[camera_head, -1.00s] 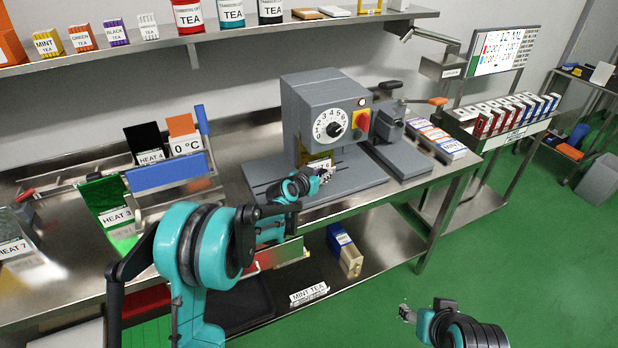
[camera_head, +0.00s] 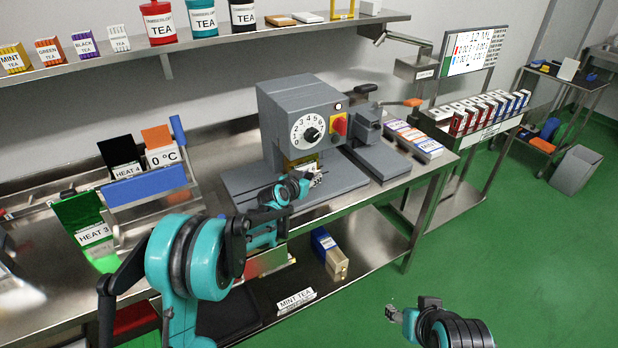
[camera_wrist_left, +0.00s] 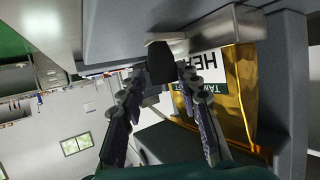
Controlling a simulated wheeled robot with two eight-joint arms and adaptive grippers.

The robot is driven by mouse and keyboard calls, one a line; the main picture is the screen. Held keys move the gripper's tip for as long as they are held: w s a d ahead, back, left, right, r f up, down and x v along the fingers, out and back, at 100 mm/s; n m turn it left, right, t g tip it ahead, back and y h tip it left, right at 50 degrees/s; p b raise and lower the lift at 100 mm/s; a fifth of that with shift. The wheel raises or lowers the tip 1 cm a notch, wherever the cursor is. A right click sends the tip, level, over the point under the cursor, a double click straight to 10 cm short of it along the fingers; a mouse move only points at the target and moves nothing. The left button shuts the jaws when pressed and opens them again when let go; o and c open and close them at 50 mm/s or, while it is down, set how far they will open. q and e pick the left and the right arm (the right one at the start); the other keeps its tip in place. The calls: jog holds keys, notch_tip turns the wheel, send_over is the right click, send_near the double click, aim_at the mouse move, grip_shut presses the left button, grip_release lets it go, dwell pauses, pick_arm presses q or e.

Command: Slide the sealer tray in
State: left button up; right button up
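The grey sealer (camera_head: 290,95) with a numbered dial stands on the steel table. A gold packet (camera_wrist_left: 238,90) with a TEA-type label sits at its front low opening, beside a white HEAT label. My left gripper (camera_head: 317,178) is in front of this opening. In the left wrist view its two fingers (camera_wrist_left: 160,75) are apart, with a dark block (camera_wrist_left: 165,64), perhaps the tray handle, between their tips; I cannot tell whether they press on it. The tray itself is mostly hidden. My right gripper (camera_head: 391,313) is low over the green floor, apart from everything; its fingers are too small to judge.
A lower shelf (camera_head: 340,290) holds a blue and tan item. A display cart (camera_head: 482,140) is at the right.

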pick_arm(q)
jog(key=shift+s+a, duration=0.15)
jog(key=shift+a, duration=0.05)
jog(key=v, duration=1.1)
jog(key=shift+s+r, duration=0.25)
jog(key=shift+s, duration=0.05)
jog(key=s+a+r+n+g+y, duration=0.1)
jog(key=s+r+g, duration=0.2)
jog(key=s, duration=1.2)
jog(key=s+a+f+n+g+y, duration=0.1)
jog(key=s+a+f, duration=0.1)
jog(key=s, duration=0.8)
jog(key=s+a+f+n+g+y, duration=0.1)
jog(key=s+a+f+n+y, duration=0.1)
jog(key=s, duration=0.8)
jog(key=shift+s+a+f+g+y, duration=0.35)
jog(key=shift+a+f, duration=0.35)
jog(key=shift+a, duration=0.45)
